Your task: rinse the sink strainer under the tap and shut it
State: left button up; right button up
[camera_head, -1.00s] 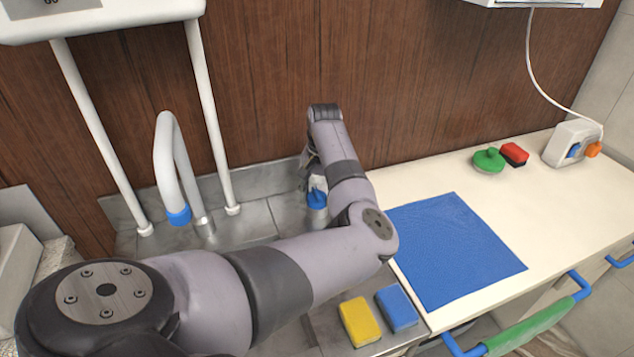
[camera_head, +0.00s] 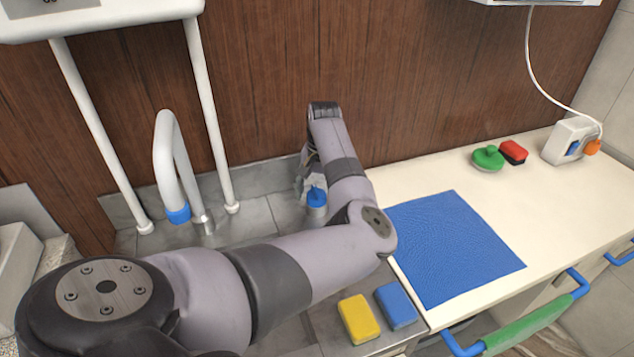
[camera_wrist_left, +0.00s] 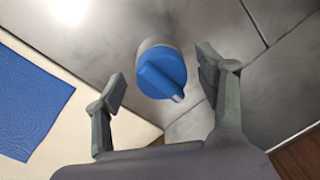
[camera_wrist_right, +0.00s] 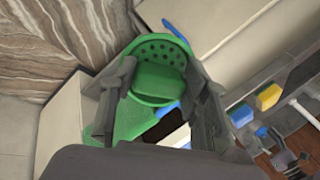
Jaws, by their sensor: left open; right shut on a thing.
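The tap's blue knob (camera_head: 316,196) sits on a short steel post at the back of the steel counter. My left gripper (camera_head: 306,180) is at the knob. In the left wrist view the knob (camera_wrist_left: 162,75) is between the open fingers (camera_wrist_left: 162,78), with gaps on both sides. The white tap spout (camera_head: 165,150) with its blue tip (camera_head: 178,214) stands to the left; I see no water stream. In the right wrist view my right gripper (camera_wrist_right: 160,90) is shut on the green perforated strainer (camera_wrist_right: 158,50). The right gripper is outside the head view.
A yellow sponge (camera_head: 359,318) and a blue sponge (camera_head: 396,307) lie at the front edge. A blue mat (camera_head: 455,245) covers part of the pale counter (camera_head: 540,215). A green brush (camera_head: 488,158) and red brush (camera_head: 513,152) lie behind it. White posts (camera_head: 212,120) flank the spout.

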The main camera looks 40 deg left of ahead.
aim_at(320, 192)
pick_arm(q)
notch_tip(320, 192, up, 12)
jog(key=shift+w+d, duration=0.2)
jog(key=shift+d, duration=0.15)
dwell(0.5)
